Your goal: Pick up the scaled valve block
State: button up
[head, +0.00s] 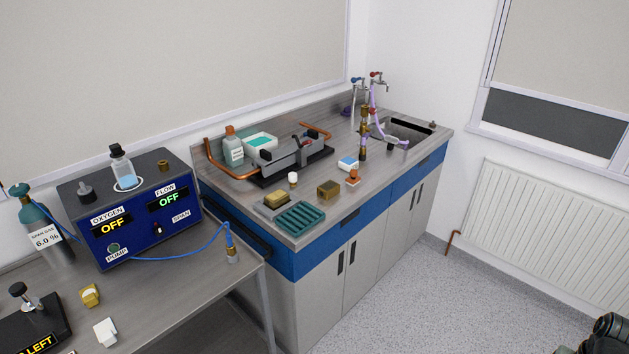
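A small brown-brass block (329,189) sits on the steel counter, right of the green ribbed tray; it looks like the scaled valve block, but scale on it is too small to make out. A second, yellow brass block (90,295) with a pale patch lies on the left bench, so I cannot be certain which is meant. Both stand free, with nothing gripping them. Only a dark piece of what seems to be my arm shows at the bottom right corner, far from both blocks. My gripper's fingers are not visible.
Brass taps (364,130) stand behind. Floor (400,300) before the cabinets is clear.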

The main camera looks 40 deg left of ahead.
aim_at(277, 198)
jog(key=u, duration=0.05)
jog(key=i, duration=1.35)
jog(key=u, duration=4.15)
jog(key=i, duration=1)
jog(key=z, duration=0.1)
